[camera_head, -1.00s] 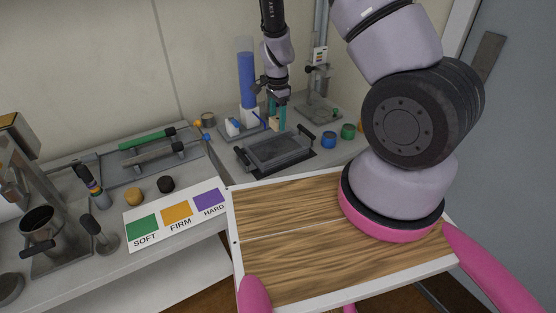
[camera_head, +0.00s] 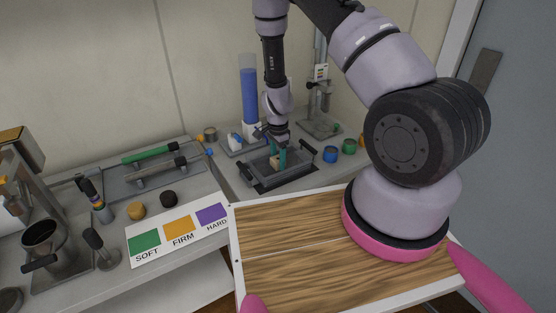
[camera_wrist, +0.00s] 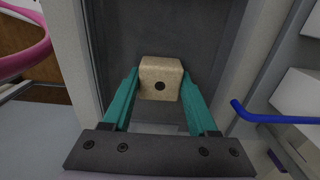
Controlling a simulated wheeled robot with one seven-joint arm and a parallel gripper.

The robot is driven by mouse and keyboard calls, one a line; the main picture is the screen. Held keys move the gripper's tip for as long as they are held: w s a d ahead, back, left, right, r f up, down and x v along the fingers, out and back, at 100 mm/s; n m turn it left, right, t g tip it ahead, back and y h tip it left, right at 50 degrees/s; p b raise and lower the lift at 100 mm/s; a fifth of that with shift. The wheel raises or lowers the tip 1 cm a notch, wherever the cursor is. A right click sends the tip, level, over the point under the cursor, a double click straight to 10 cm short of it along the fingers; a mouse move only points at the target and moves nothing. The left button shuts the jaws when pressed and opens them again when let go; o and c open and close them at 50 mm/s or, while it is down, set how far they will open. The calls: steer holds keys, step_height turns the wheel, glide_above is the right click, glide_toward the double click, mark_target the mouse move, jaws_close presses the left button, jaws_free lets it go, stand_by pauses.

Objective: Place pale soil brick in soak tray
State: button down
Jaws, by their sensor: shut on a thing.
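The pale soil brick (camera_wrist: 160,72) is a beige block with a dark round hole in its face. In the wrist view it sits between the teal fingertips of my gripper (camera_wrist: 160,90), which is shut on it. In the head view the brick (camera_head: 275,161) shows small at the fingertips of my gripper (camera_head: 278,158). The soak tray (camera_head: 262,179) is a dark grey rectangular tray with black side handles. My gripper is over the tray's inside, toward its back. I cannot tell whether the brick touches the tray floor.
A tall blue column (camera_head: 249,95) stands behind the tray. Blue (camera_head: 330,154) and green (camera_head: 349,146) cups stand to its right. A card marked SOFT, FIRM, HARD (camera_head: 160,245) lies to the left, with a tan puck (camera_head: 136,210) and a dark puck (camera_head: 168,198) behind it.

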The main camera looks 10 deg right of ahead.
steer(key=shift+f, duration=0.15)
steer(key=shift+c, duration=0.9)
jaws_free()
step_height(320, 180, up, 13)
step_height(320, 180, up, 13)
steer(key=n+t+y, duration=0.1)
steer(key=n+y, duration=0.1)
glide_above(278, 158)
steer(key=s, duration=0.1)
steer(key=s+r+n+t+y, duration=0.15)
steer(key=s+r, duration=0.25)
steer(key=r, duration=0.8)
steer(key=s+d+r+n+t, duration=0.2)
steer(key=s+r+n, duration=0.1)
steer(key=s+r, duration=0.4)
steer(key=s+d+r+n+t+h, duration=0.1)
steer(key=s+d+r+n+t, duration=0.1)
steer(key=s+r, duration=0.6)
steer(key=s+d+n, duration=0.1)
steer(key=s+n, duration=0.1)
steer(key=shift+s+d+t, duration=0.35)
